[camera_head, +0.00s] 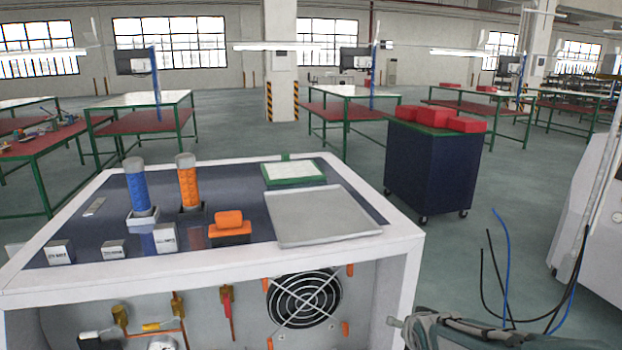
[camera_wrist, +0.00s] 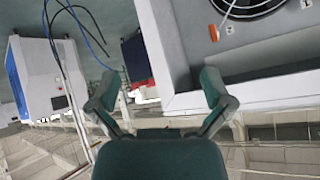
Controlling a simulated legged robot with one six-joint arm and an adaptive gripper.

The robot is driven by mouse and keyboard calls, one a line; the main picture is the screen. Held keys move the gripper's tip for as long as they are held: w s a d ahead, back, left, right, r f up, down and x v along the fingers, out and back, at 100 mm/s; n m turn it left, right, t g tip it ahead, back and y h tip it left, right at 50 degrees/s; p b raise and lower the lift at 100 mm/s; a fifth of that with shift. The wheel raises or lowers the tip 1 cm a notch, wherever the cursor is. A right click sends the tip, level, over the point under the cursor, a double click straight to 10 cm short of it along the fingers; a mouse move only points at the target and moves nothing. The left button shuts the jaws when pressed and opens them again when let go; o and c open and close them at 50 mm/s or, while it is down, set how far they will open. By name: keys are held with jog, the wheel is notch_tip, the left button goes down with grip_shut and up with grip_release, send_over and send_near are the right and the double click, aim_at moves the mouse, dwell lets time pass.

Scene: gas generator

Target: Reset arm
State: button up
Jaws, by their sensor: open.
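My gripper (camera_wrist: 158,82) shows in the wrist view with its two green fingers spread apart and nothing between them. The wrist view is tilted and shows a corner of the white gas generator frame (camera_wrist: 182,100) near the right finger. In the head view, part of my green-grey arm end (camera_head: 470,332) shows at the bottom right, beside the generator (camera_head: 230,262), and its fingers cannot be made out clearly. On the generator's top stand a blue-filled cylinder (camera_head: 138,190), an orange-filled cylinder (camera_head: 188,183), an orange knob (camera_head: 229,224) and a grey tray (camera_head: 325,216).
A fan (camera_head: 304,298) and copper pipes show in the generator's open front. Blue and black hoses (camera_head: 503,265) hang to the right near a white cabinet (camera_head: 590,215). A dark wheeled cart (camera_head: 430,172) with red boxes stands behind. Open floor (camera_head: 480,235) lies between.

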jog(key=s+a+r+n+g, duration=0.2)
jog(key=s+r, duration=0.1)
jog(key=s, duration=0.8)
jog(key=s+a+r+n+g+y, duration=0.1)
jog(key=s+a+r+n+g, duration=0.1)
jog(key=s, duration=0.9)
jog(key=shift+r+n, duration=0.3)
jog(key=shift+r, duration=0.2)
